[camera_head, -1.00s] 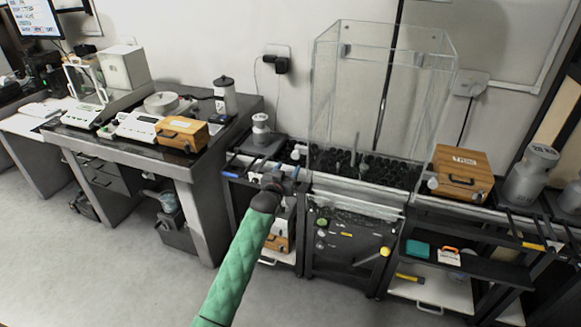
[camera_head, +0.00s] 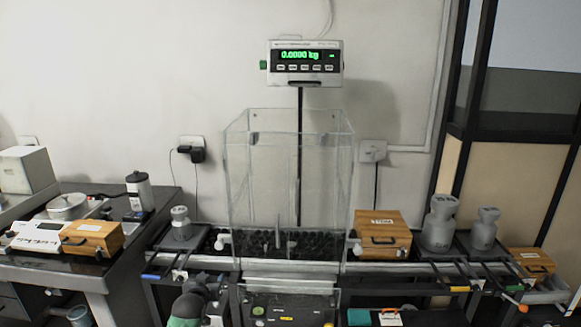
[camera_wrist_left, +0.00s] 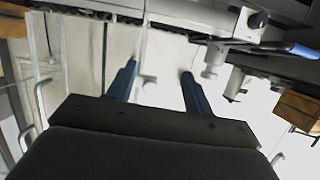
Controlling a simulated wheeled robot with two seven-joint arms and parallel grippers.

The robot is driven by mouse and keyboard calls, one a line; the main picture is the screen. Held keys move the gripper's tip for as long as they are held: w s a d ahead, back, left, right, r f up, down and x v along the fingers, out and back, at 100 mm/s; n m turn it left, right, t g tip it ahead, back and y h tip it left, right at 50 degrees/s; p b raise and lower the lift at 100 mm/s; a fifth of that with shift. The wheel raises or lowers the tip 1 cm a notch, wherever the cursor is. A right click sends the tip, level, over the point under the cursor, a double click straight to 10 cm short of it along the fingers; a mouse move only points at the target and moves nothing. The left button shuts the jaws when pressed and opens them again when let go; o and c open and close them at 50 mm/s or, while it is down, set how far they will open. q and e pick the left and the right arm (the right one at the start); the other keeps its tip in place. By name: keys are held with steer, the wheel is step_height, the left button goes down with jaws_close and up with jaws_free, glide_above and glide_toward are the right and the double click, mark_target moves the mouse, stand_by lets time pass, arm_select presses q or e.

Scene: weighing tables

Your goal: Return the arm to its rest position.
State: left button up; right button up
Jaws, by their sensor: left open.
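My left arm (camera_head: 188,306), with its green sleeve and dark wrist, shows at the bottom edge of the head view, in front of the weighing bench. In the left wrist view my left gripper (camera_wrist_left: 158,80) has its two blue fingers apart with nothing held between them. The fingers point toward a pale surface and the underside of the bench parts. My right arm and gripper are in neither view.
A clear glass box (camera_head: 290,185) stands on the bench under a scale display (camera_head: 304,63) reading 0.0000 kg. A wooden case (camera_head: 381,236) and metal weights (camera_head: 440,224) stand right of it. A small weight (camera_head: 181,224) stands to its left. Another wooden case (camera_head: 92,238) sits on the left table.

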arm_select(q)
steer(key=s+d+f+g, duration=0.4)
steer(key=s+f, duration=0.1)
steer(key=s, duration=1.3)
steer(key=s+d+f+m+g, duration=0.1)
steer(key=s+d+f+g, duration=0.3)
steer(key=s, duration=1.4)
steer(key=s+d+f+g+h, duration=0.1)
steer(key=s+d+f+g, duration=0.3)
steer(key=s, duration=1.4)
step_height(320, 180, down, 4)
steer(key=shift+d+r+g, duration=0.15)
steer(key=shift+d+g, duration=0.15)
steer(key=shift+g, duration=0.2)
steer(key=shift+w, duration=0.1)
